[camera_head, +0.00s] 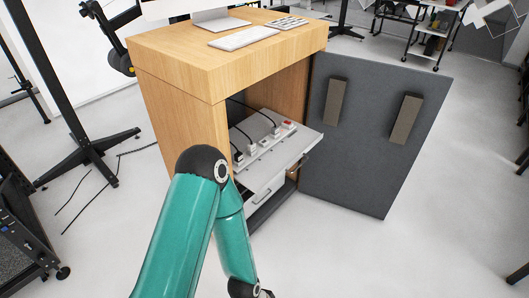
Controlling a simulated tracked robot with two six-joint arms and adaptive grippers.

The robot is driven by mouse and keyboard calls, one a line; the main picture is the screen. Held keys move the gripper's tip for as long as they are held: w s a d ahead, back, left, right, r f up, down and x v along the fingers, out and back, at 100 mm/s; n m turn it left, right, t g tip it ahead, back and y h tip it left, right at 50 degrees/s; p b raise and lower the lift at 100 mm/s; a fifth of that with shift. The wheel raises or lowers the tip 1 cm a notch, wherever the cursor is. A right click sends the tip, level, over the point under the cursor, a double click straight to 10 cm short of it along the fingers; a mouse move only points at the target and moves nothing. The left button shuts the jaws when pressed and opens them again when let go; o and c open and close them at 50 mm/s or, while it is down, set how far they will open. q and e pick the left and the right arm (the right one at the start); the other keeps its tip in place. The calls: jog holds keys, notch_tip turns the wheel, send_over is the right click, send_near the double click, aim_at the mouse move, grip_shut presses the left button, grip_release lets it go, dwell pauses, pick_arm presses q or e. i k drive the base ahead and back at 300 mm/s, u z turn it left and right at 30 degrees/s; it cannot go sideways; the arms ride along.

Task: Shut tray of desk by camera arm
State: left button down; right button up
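The wooden desk (190,62) stands in the middle with its front compartment open. A pale grey tray (283,170) sticks out of the compartment, pulled out past the front of the desk. A power strip (262,143) with several plugs and dark cables lies on the tray. A light handle-like part (262,196) shows below the tray's front edge. A teal arm of mine, apparently the left, bends in front of the desk and hides part of its lower left side. My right arm and gripper are not in view.
A dark grey door panel (372,130) with two brown blocks stands open to the right of the compartment. A black stand (90,150) is at left. The floor at lower right is clear.

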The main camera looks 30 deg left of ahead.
aim_at(273, 155)
jog(key=u, duration=0.45)
jog(key=i, duration=1.95)
